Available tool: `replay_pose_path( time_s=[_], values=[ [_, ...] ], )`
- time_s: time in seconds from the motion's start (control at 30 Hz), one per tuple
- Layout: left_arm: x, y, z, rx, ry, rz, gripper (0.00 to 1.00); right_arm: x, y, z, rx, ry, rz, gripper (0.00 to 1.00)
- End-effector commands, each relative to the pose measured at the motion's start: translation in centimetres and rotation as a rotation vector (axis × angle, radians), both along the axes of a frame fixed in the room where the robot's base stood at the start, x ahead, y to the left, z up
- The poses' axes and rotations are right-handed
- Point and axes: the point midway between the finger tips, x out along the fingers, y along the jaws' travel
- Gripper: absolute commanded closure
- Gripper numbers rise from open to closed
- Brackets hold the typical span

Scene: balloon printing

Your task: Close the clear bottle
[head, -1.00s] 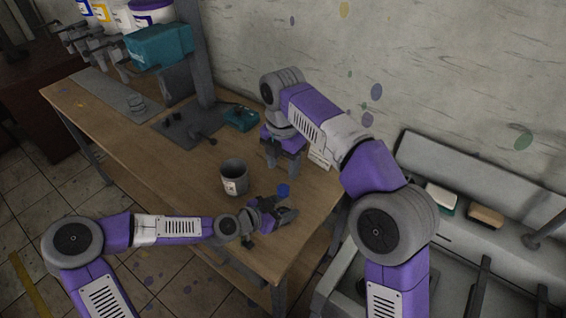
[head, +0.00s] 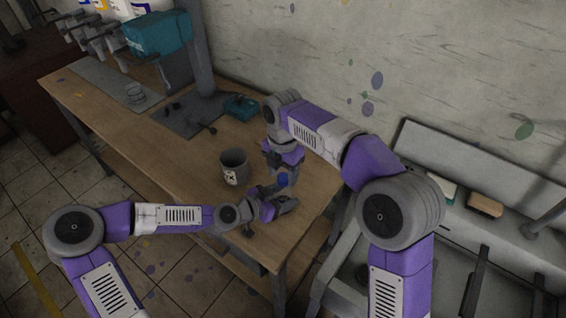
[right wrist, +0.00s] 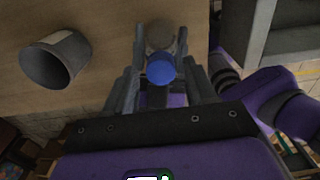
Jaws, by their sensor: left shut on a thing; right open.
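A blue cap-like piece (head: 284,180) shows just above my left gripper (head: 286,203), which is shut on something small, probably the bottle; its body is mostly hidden. My right gripper (head: 279,170) is open, pointing down right above the blue piece. In the right wrist view the blue piece (right wrist: 160,70) lies between the open right fingers. A greyish round shape (right wrist: 159,36) shows just beyond it; whether it is the clear bottle I cannot tell. Contact between the right fingers and the blue piece cannot be made out.
A grey cup (head: 235,166) with a label stands on the wooden table (head: 190,165), left of my grippers. A teal box (head: 240,107) sits behind. A sink counter is at the right.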

Motion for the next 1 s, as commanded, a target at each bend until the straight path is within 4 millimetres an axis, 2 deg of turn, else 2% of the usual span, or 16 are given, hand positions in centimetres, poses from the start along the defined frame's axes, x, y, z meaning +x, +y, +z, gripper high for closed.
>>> replay_pose_path(
  time_s=[0.37,0.7,0.87,1.0],
  values=[
    [0.0,-0.01,0.02,0.0,0.0,0.0,1.0,-0.01,-0.02,-0.5,0.0,0.0,-0.001,0.46],
    [-0.01,-0.02,0.03,0.001,-0.001,0.0,1.0,-0.01,0.02,-0.47,0.0,0.0,0.0,0.98],
    [-0.02,-0.03,0.03,0.0,0.0,-0.001,1.0,-0.01,0.03,-0.46,0.001,-0.001,-0.033,1.0],
    [-0.03,-0.04,0.03,0.0,0.0,-0.001,1.0,-0.03,0.08,-0.45,0.001,-0.001,-0.217,1.0]
  ],
)
